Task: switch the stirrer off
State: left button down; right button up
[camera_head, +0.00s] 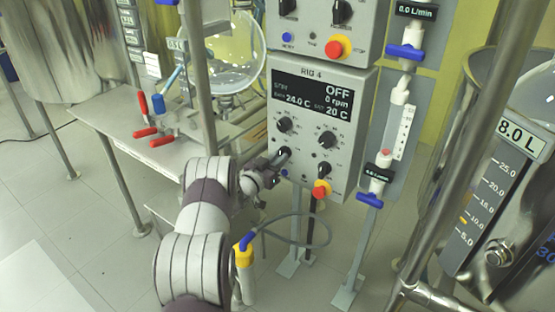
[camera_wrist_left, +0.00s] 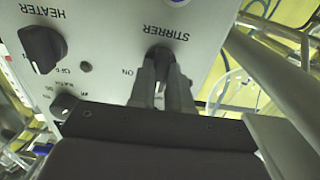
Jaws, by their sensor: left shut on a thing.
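The RIG 4 control box (camera_head: 352,92) stands in the middle of the head view. Its display (camera_head: 312,97) reads STIR, OFF and 0 rpm. My left gripper (camera_head: 275,164) is at the lower left of the panel. In the left wrist view its fingers (camera_wrist_left: 162,88) are shut on the black stirrer knob (camera_wrist_left: 160,54), under the upside-down STIRRER label. An ON mark shows beside the knob. The fingers hide part of the knob, so its exact pointing is hard to read. My right gripper is not in view.
The heater knob (camera_wrist_left: 42,48) sits beside the stirrer knob, and a red button (camera_head: 321,188) is at the panel's lower edge. Another control box (camera_head: 362,50) is above. A yellow-handled probe (camera_head: 244,258) hangs below. A bench (camera_head: 95,105) with red-handled tools stands left.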

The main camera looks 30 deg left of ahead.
pick_arm(q)
jog(key=c, duration=1.1)
grip_release()
jog(key=shift+o, duration=0.2)
jog(key=s+a+p, duration=0.1)
jog(key=s+p, duration=0.1)
jog(key=s, duration=1)
jog(key=shift+s, duration=0.35)
